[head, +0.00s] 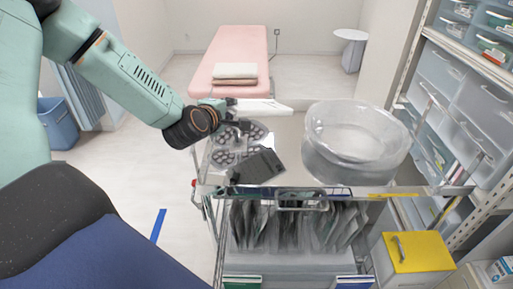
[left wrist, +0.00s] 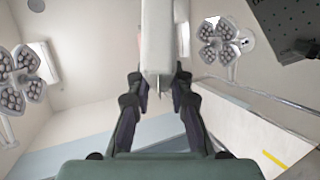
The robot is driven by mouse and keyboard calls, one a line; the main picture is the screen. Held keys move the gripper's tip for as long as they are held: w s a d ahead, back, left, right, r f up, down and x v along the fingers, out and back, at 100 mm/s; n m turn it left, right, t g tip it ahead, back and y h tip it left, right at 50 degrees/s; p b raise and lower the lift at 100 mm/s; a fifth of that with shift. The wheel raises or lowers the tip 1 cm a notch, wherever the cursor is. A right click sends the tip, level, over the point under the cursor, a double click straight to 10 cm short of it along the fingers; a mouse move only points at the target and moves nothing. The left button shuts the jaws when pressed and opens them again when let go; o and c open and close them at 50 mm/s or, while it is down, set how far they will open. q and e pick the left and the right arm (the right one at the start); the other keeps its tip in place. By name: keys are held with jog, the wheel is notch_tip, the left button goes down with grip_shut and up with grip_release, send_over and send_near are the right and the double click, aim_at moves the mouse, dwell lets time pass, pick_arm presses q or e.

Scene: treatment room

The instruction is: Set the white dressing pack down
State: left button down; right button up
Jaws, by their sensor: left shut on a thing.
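The white dressing pack (head: 265,106) is a flat, pale, thin piece held out above the cart top (head: 290,150). My left gripper (head: 232,107) reaches in from the left and is shut on the pack's left end. In the left wrist view the pack (left wrist: 157,40) is a white upright strip between the two dark fingers of my left gripper (left wrist: 157,82). The pack's underside and its exact height over the cart are hard to tell. My right gripper is not in view.
A large clear bowl (head: 355,145) stands on the cart's right half. A dark flat thing (head: 258,167) shows at its front left, beside round lamp shapes that look like reflections. A pink couch (head: 230,60) stands behind; drawer shelves (head: 465,80) stand at right.

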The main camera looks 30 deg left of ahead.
pick_arm(q)
notch_tip(320, 180, down, 6)
jog(key=b, duration=0.4)
jog(key=shift+r+b, duration=0.1)
jog(key=shift+b, duration=0.2)
jog(key=shift+s+d+f+b, duration=0.1)
jog(key=shift+f+b, duration=0.35)
jog(key=shift+b, duration=0.15)
jog(key=shift+s+d+f+b, duration=0.1)
jog(key=shift+f+b, duration=0.35)
jog(key=shift+b, duration=0.15)
jog(key=shift+w+a+f, duration=0.2)
jog(key=c, duration=1.4)
grip_release()
jog(key=shift+s+d+r, duration=0.15)
jog(key=shift+r, duration=0.05)
jog(key=shift+f, duration=0.1)
